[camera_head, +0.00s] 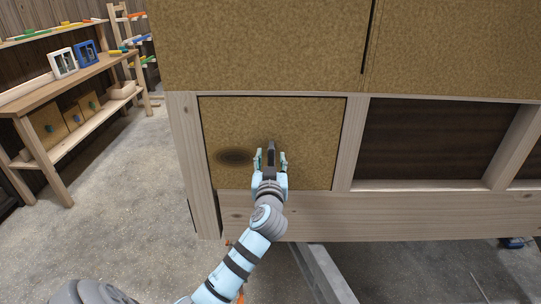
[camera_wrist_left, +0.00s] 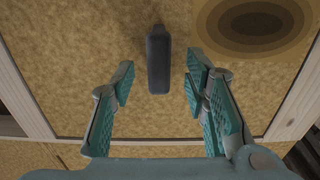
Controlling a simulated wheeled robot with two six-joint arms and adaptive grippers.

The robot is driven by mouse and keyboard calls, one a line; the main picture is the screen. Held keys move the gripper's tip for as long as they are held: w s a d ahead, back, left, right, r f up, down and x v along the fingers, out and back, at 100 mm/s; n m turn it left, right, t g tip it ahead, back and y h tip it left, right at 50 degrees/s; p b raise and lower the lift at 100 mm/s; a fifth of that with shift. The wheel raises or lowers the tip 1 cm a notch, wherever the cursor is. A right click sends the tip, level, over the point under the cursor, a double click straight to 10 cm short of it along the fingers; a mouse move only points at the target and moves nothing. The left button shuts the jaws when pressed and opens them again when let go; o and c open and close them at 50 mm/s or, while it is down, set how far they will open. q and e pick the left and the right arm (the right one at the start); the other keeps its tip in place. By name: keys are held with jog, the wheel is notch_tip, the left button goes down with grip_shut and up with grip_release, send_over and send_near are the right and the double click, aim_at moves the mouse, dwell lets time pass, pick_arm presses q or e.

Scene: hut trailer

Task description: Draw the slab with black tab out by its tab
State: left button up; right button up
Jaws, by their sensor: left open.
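The slab (camera_head: 310,130) is a tan, speckled panel set in a pale wooden frame, with a dark oval mark on its left part. Its black tab (camera_head: 271,154) stands upright near the middle of the slab. In the left wrist view the tab (camera_wrist_left: 158,60) lies between and just beyond the fingertips. My left gripper (camera_head: 271,162) is open around the tab's line, one finger on each side, with gaps to the tab on both sides in the left wrist view (camera_wrist_left: 160,85). My right gripper is not in view.
An open, dark bay (camera_head: 430,140) lies right of the slab. Larger tan panels (camera_head: 260,45) sit above, and a wooden beam (camera_head: 400,215) runs below. A shelf with boxes (camera_head: 75,85) stands at the left. The floor (camera_head: 110,200) between is clear.

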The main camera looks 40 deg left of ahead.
pick_arm(q)
jog(key=shift+x, duration=1.45)
grip_shut()
jog(key=shift+r, duration=0.15)
jog(key=shift+d, duration=0.1)
jog(key=shift+p+v, duration=0.6)
jog(key=shift+v, duration=3.05)
